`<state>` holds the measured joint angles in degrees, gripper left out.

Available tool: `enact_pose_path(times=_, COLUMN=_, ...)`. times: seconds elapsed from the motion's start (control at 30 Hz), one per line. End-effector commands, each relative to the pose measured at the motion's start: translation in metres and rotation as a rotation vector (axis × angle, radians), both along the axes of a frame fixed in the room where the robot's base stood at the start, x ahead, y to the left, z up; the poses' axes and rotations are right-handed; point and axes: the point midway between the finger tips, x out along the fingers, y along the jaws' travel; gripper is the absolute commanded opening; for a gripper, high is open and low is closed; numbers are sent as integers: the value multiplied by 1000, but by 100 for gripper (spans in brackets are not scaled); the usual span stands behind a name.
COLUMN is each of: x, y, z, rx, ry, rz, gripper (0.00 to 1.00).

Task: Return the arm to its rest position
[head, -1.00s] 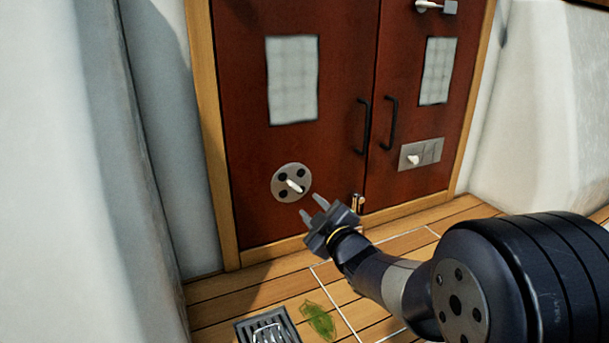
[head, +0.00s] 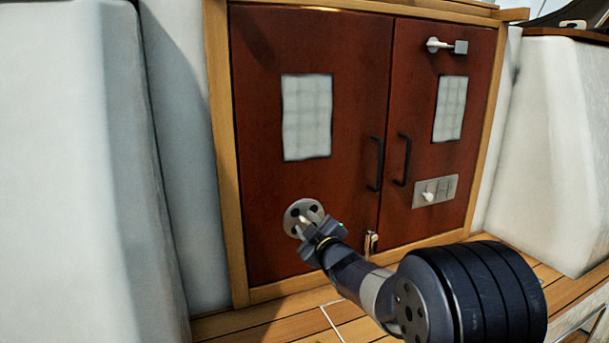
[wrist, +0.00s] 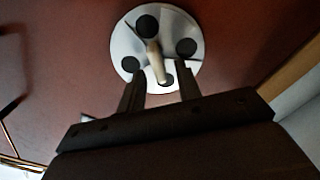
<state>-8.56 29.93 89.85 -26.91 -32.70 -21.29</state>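My gripper (head: 307,226) is in front of the lower part of the left red-brown door (head: 258,130). Its fingers point at a round metal plate (head: 292,208) with dark holes and a pale lever in its middle. In the wrist view the two fingers (wrist: 161,88) stand apart, with the lever (wrist: 156,62) of the plate (wrist: 175,25) beyond and between their tips. The gripper is open and nothing is clearly held. Whether the fingers touch the plate or lever cannot be told. In the head view the gripper hides part of the plate.
The right door (head: 425,120) carries a switch panel (head: 435,191) and a latch (head: 447,45). Two black handles (head: 376,163) stand out near the middle seam. White walls (head: 85,170) rise on both sides. The wooden floor (head: 255,322) in front looks clear.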

Motion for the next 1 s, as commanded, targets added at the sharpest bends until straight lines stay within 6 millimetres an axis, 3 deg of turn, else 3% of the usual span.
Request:
enact_pose_path(times=0.37, x=-7, y=-3, z=0, rx=-24, ry=-9, rz=-1, gripper=33)
enact_pose_path(times=1.0, x=-104, y=-43, z=1, rx=-24, ry=-10, rz=-1, gripper=33)
